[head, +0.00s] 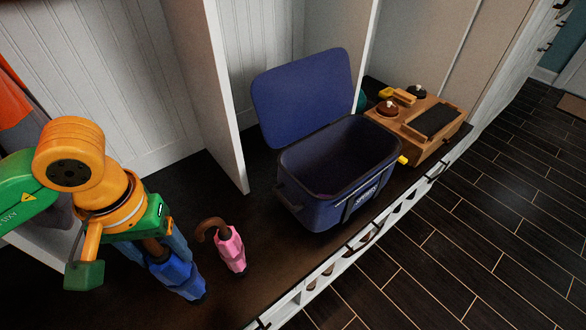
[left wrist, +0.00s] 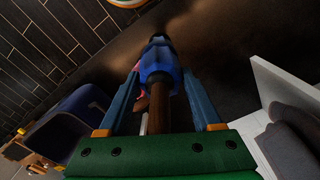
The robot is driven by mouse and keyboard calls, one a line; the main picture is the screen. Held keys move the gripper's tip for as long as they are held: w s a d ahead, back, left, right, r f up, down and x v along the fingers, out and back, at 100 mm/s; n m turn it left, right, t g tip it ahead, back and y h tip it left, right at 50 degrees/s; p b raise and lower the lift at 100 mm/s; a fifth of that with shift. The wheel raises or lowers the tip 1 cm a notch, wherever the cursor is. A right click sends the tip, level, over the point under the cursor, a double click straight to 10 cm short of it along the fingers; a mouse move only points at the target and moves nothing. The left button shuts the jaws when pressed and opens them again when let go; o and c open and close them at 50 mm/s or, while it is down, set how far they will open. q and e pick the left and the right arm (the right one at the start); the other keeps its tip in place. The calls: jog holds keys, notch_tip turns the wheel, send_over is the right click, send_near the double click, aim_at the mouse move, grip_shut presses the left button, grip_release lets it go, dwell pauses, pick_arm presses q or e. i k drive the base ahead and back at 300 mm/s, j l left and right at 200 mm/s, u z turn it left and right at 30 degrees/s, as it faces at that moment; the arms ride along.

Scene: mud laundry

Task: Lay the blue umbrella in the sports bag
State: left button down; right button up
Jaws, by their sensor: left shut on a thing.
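The blue umbrella (head: 178,278) has a folded blue canopy and a brown handle. My left gripper (head: 165,248) is shut on it at the left of the bench. In the left wrist view the blue umbrella (left wrist: 158,62) runs between the two fingers of my left gripper (left wrist: 162,85), its handle toward the palm. I cannot tell whether its tip touches the bench. The navy sports bag (head: 318,198) stands open to the right, its lid (head: 305,95) tilted back; the inside looks dark and empty. My right gripper is not in view.
A pink umbrella (head: 231,250) with a brown hooked handle stands between the blue umbrella and the bag. A white divider (head: 222,100) rises behind. A wooden box (head: 430,125) with several small items sits right of the bag. The bench front edge (head: 345,255) drops to dark floor.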

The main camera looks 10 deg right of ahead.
aim_at(328, 189)
jog(key=i+l+u, duration=0.2)
jog(key=l, duration=0.9)
jog(key=l+u, duration=0.2)
jog(key=l, duration=0.95)
